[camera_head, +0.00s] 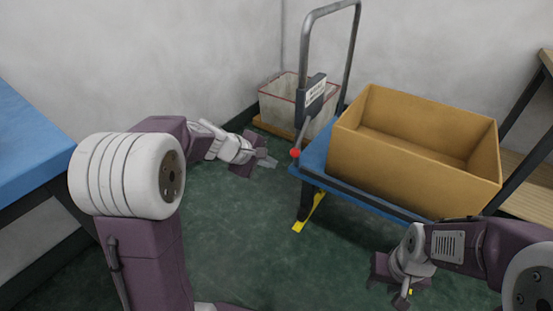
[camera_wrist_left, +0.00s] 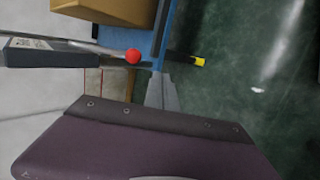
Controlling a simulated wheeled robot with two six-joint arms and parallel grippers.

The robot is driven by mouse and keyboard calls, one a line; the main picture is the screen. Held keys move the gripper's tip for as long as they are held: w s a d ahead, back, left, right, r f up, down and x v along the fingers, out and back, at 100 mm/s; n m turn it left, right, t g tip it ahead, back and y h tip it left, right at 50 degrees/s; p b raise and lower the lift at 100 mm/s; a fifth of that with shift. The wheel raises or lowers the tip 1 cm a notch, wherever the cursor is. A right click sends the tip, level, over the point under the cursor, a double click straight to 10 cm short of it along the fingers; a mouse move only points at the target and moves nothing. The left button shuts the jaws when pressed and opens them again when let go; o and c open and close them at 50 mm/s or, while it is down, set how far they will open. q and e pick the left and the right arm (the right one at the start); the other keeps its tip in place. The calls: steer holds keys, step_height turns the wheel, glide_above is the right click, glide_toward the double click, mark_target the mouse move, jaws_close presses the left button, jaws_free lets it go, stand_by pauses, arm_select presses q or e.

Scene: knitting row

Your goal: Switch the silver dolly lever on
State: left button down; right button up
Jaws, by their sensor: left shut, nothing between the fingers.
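The silver lever (camera_head: 302,133) hangs down from a dark labelled box on the dolly's handle and ends in a red knob (camera_head: 295,153). In the left wrist view the lever (camera_wrist_left: 100,50) and its red knob (camera_wrist_left: 133,56) lie up and left of my fingertips. My left gripper (camera_head: 268,161) is shut and empty, a little to the left of the knob and apart from it in the head view. My right gripper (camera_head: 403,294) is low at the front right, away from the lever; its fingers are too unclear to judge.
The blue dolly (camera_head: 316,161) carries a large open cardboard box (camera_head: 415,173). A yellow piece (camera_head: 308,213) sticks out low at its near side. A whitish bin (camera_head: 279,105) stands behind the handle. A blue table (camera_head: 30,145) is at the left. The green floor (camera_head: 235,235) between is clear.

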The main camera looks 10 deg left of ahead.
arm_select(q)
steer(key=s+a+r+p, duration=0.1)
steer(key=s+a+r, duration=0.1)
steer(key=s, duration=0.3)
steer(key=shift+a, duration=0.45)
steer(key=shift+r, duration=0.15)
